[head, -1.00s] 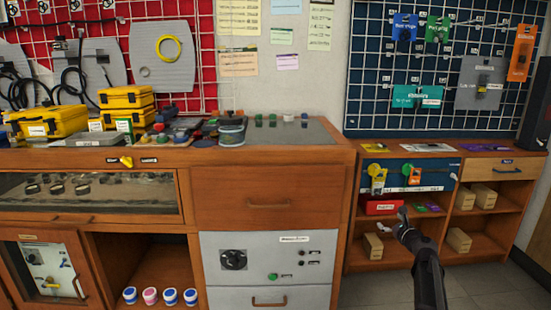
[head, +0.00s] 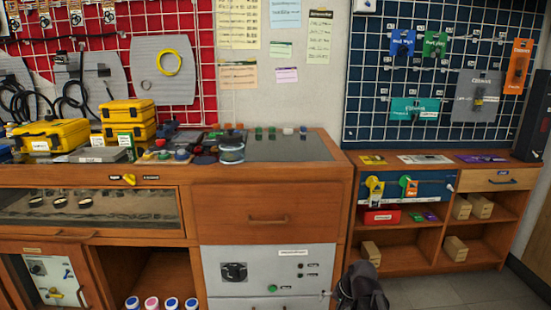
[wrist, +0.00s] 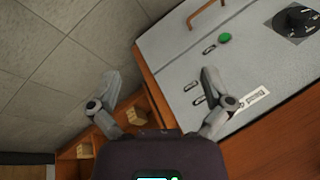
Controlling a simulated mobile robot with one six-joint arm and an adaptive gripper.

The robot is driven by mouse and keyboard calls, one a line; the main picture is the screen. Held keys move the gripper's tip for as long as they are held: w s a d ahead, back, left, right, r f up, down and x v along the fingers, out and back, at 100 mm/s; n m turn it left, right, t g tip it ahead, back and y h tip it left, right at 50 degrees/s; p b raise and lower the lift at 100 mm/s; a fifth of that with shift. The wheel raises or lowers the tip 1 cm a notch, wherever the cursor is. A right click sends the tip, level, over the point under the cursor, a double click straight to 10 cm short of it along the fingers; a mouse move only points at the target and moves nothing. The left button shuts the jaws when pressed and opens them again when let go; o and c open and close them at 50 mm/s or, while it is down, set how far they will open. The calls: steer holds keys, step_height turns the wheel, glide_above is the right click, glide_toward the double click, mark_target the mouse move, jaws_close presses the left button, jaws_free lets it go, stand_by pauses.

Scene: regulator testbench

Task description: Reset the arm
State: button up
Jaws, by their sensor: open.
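My gripper (wrist: 160,80) is open and empty in the wrist view, its two grey fingers spread wide. One finger overlaps the grey control panel, the other the floor tiles. In the head view, the dark end of my arm (head: 361,290) shows at the bottom edge, just right of the grey control panel (head: 222,257). The rest of the arm is out of the picture.
The panel has a black knob (head: 233,272) and a green button (head: 272,288). To the right stands an open shelf with a red box (head: 381,217) and wooden blocks (head: 455,247). Grey floor tiles (head: 440,290) are clear in front.

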steer(key=s+r+n+g+h+p, duration=0.1)
steer(key=s+n+g+h+p, duration=0.15)
steer(key=s+n, duration=0.45)
step_height(320, 180, up, 38)
steer(key=s+m+p, duration=0.1)
steer(key=p, duration=3.6)
steer(key=shift+s+f+m+h, duration=0.2)
steer(key=shift+s+m+h, duration=0.1)
steer(key=shift+h, duration=0.15)
steer(key=shift+g, duration=0.25)
